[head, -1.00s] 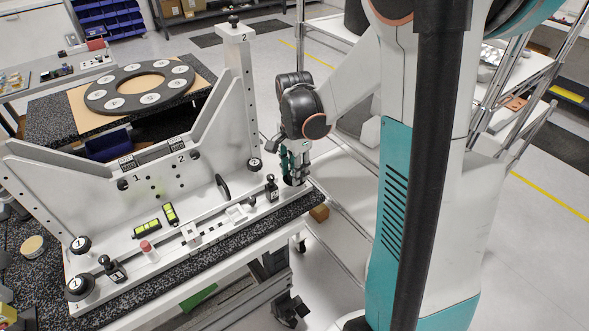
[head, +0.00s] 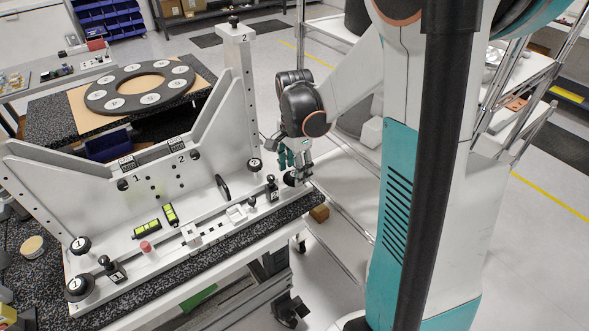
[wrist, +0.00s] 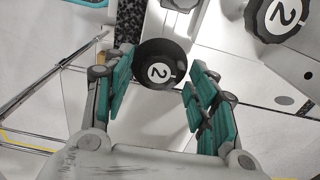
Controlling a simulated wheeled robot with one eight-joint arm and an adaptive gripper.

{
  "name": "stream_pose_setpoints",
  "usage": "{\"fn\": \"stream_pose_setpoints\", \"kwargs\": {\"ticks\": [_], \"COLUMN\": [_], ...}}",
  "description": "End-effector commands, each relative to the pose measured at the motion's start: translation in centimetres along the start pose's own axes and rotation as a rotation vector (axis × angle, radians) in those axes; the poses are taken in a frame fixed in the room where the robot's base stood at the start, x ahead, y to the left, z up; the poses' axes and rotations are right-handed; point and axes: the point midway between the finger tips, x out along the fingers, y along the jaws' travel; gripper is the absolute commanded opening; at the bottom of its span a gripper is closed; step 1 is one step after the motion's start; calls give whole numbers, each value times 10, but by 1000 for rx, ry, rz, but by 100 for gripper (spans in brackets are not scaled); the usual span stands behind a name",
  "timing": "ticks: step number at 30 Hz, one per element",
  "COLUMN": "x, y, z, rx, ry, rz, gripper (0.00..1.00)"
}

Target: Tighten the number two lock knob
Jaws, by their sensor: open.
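A black round knob with a white 2 on its cap (wrist: 160,67) lies between the fingertips in the wrist view. In the head view it shows at the right end of the fixture's base (head: 290,179), just below the fingers. My gripper (head: 295,166) is open, with its teal-padded fingers (wrist: 158,72) on both sides of the knob. Gaps show between knob and pads, most clearly on the right. A second black knob marked 2 (wrist: 278,14) is at the wrist view's upper right; in the head view it sits low on the upright post (head: 255,165).
The white mirror fixture (head: 210,200) stands on a speckled bench. Two knobs marked 1 (head: 81,245) (head: 79,287) are at its left end. The tall post (head: 238,80) rises behind.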

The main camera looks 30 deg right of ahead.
Motion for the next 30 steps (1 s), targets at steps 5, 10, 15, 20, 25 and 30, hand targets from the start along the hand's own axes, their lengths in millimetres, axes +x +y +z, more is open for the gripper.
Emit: {"fn": "stream_pose_setpoints", "kwargs": {"ticks": [5,10,15,20,25,30], "x": [-27,-61,-91,-108,-114,-115], "y": [1,0,0,0,0,0], "z": [0,0,0,0,0,0], "rx": [0,0,0,0,0,0], "ry": [0,0,0,0,0,0], "rz": [0,0,0,0,0,0], "gripper": [52,52,52,52,52,52]}}
